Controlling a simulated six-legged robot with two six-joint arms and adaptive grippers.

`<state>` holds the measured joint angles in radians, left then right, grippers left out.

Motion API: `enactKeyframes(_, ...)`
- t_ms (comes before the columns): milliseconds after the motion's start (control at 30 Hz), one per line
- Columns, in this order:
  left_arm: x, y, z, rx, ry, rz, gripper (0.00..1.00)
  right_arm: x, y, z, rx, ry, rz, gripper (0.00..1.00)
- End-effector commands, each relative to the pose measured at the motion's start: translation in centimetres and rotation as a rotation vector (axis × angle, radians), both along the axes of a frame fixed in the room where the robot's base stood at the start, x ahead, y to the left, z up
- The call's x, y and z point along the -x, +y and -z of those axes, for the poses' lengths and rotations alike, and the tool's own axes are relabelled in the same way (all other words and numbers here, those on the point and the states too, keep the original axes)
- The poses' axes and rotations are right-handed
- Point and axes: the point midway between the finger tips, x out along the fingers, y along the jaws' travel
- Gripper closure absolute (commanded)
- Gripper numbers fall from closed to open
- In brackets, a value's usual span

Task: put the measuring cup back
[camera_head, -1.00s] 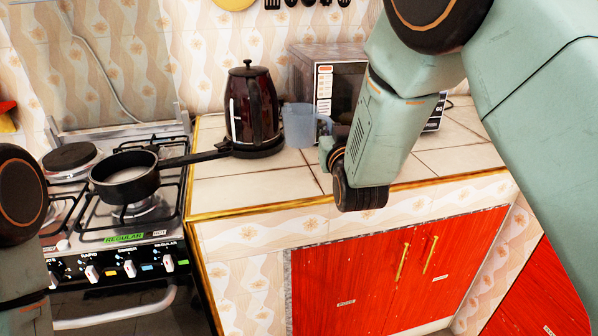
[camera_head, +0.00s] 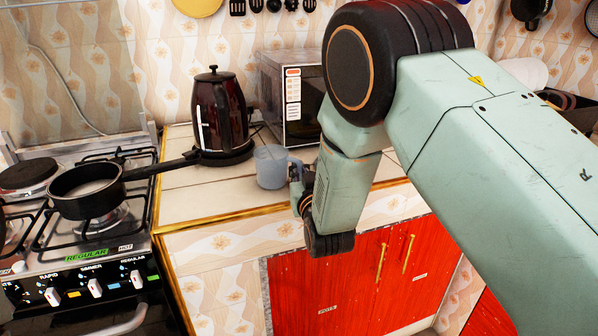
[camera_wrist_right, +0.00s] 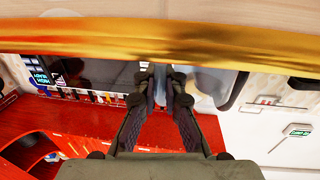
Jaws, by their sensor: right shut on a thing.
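The measuring cup (camera_head: 271,167) is a translucent blue cup with a handle on its right side. It appears upright over the tiled counter, in front of the kettle; I cannot tell whether its base touches the tiles. My right gripper (camera_head: 297,182) is at the cup's right side, shut on its handle. In the right wrist view the fingers (camera_wrist_right: 160,84) are close together, with a bluish part of the cup (camera_wrist_right: 208,84) beyond them. My left gripper is not in view.
A dark red kettle (camera_head: 220,112) stands behind the cup, and a microwave (camera_head: 291,95) stands behind and right. A black pan (camera_head: 88,190) sits on the stove, its handle reaching over the counter (camera_head: 190,203). A gold edge borders the counter above red cabinets (camera_head: 340,285).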

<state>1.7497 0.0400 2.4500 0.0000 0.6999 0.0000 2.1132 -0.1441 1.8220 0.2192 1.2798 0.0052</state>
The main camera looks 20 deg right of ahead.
Motion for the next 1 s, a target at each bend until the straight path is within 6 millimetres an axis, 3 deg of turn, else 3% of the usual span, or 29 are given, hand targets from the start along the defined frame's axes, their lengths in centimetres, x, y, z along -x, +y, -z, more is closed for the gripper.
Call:
enactKeyframes(200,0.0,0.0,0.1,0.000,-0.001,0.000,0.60,-0.1,0.0,0.1,0.000,0.000,0.001,1.00)
enactKeyframes(233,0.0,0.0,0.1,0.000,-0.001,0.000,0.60,-0.1,0.0,0.2,0.000,0.000,0.001,0.93)
enactKeyframes(533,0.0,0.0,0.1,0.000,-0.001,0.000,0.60,-0.1,0.0,0.1,0.000,0.000,0.001,0.69)
enactKeyframes(867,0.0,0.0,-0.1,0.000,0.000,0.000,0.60,-0.1,0.0,-0.2,0.000,0.000,0.000,0.69)
enactKeyframes(1000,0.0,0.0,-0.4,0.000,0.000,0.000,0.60,1.4,0.1,-0.1,0.002,0.004,0.000,0.69)
